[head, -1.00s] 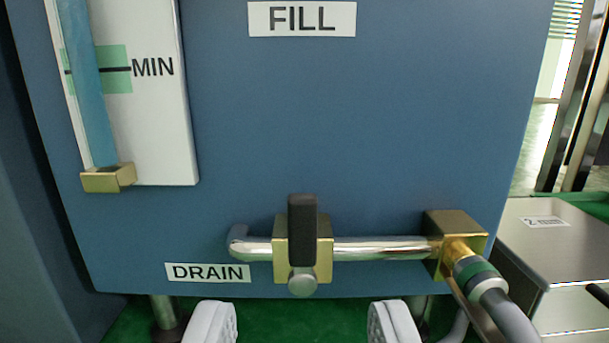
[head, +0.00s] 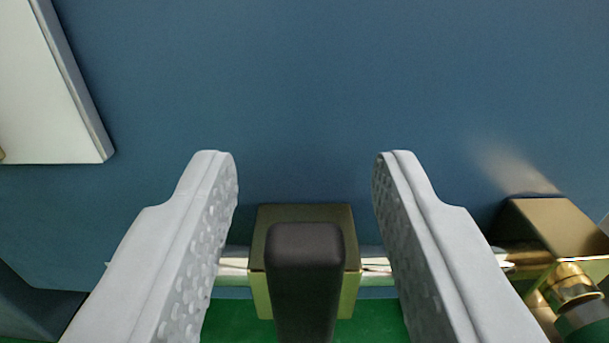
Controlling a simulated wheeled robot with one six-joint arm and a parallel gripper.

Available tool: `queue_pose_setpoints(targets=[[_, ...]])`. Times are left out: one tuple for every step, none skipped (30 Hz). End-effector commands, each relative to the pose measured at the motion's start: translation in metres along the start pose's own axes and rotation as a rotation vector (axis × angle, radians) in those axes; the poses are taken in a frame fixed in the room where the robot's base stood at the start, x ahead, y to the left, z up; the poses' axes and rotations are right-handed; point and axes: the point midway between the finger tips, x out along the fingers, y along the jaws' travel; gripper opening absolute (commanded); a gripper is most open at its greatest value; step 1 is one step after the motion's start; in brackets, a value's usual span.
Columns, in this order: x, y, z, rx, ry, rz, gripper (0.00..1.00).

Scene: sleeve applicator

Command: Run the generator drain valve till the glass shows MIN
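The drain valve shows as a brass block (head: 261,290) on a chrome pipe (head: 233,262), with a black lever handle (head: 305,270) in front of it. My gripper (head: 305,165) is open, its two pale grey fingers spread to the left and right of the valve. The handle stands between the fingers with a gap on each side, and neither finger appears to touch it. Only the lower corner of the white gauge board (head: 50,90) shows at upper left. The glass, its liquid level and the MIN mark are out of view now.
The blue generator panel (head: 300,90) fills the background. A brass fitting (head: 555,225) with a hose coupling (head: 585,315) sits at the right end of the pipe. Green floor (head: 225,318) shows below the panel.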

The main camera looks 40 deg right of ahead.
Motion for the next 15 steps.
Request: queue_pose_setpoints(targets=[[-0.0001, 0.0000, 0.0000, 0.000, 0.000, 0.000, 0.40], [-0.0002, 0.0000, 0.0000, 0.000, 0.000, 0.000, 0.40], [-0.0002, 0.0000, 0.0001, 0.000, 0.000, 0.000, 0.40], [-0.0003, 0.0000, 0.0001, 0.000, 0.000, 0.000, 0.40], [-0.0003, 0.0000, 0.0001, 0.000, 0.000, 0.000, 0.34], [-0.0003, 0.0000, 0.0001, 0.000, 0.000, 0.000, 0.26], [-0.0004, 0.0000, 0.0001, 0.000, 0.000, 0.000, 0.20], [-0.0004, 0.0000, 0.0001, 0.000, 0.000, 0.000, 0.14], [-0.0004, 0.0000, 0.0001, 0.000, 0.000, 0.000, 0.07], [-0.0005, 0.0000, 0.0001, 0.000, 0.000, 0.000, 0.01], [-0.0005, 0.0000, 0.0001, 0.000, 0.000, 0.000, 0.00], [-0.0005, 0.0000, 0.0001, 0.000, 0.000, 0.000, 0.00], [-0.0005, 0.0000, 0.0001, 0.000, 0.000, 0.000, 0.00], [-0.0005, 0.0000, 0.0001, 0.000, 0.000, 0.000, 0.00], [-0.0005, 0.0000, 0.0001, 0.000, 0.000, 0.000, 0.00]])
